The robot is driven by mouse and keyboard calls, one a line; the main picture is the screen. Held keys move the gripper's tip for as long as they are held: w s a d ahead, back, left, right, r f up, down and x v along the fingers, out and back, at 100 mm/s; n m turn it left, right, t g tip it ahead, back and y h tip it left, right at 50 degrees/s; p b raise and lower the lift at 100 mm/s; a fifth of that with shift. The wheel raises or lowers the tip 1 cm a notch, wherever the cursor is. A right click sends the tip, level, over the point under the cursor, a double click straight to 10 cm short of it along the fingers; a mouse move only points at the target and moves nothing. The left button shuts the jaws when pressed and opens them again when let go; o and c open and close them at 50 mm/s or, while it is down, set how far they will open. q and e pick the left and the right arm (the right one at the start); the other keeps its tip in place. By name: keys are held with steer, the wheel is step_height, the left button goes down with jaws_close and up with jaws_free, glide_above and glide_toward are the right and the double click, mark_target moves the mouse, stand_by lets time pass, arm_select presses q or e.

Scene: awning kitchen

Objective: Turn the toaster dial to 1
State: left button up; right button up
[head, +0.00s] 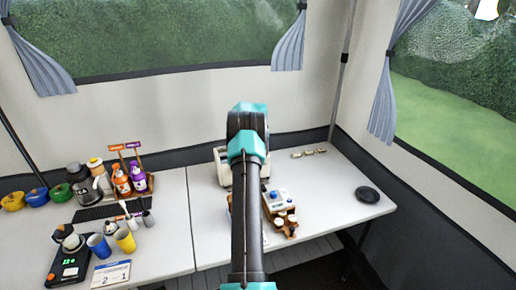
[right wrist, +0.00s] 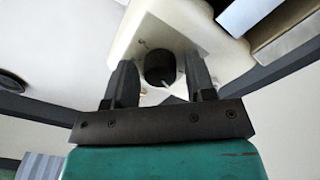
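The cream toaster (head: 222,172) stands on the white table at the centre of the head view, largely hidden behind my right arm. In the right wrist view the toaster's cream face (right wrist: 150,35) fills the upper middle, with a round black dial (right wrist: 160,66) on it. My right gripper (right wrist: 160,78) is open, with one finger on each side of the dial. A narrow gap shows between each finger and the dial. A thin light mark shows at the dial's lower edge; I cannot read its setting. My left gripper is in neither view.
A small white and blue device (head: 279,199) on a wooden stand is just right of my arm. A black round plate (head: 367,194) lies farther right. Bottles in a wooden caddy (head: 150,182), cups and a scale (head: 68,268) crowd the left table. The table right of the toaster is mostly clear.

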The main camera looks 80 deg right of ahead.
steer(key=c, duration=0.7)
steer(key=shift+n, duration=0.3)
steer(key=n, duration=0.4)
steer(key=o, duration=0.9)
steer(key=shift+r, duration=0.1)
step_height(320, 180, up, 17)
steer(key=shift+r, duration=0.15)
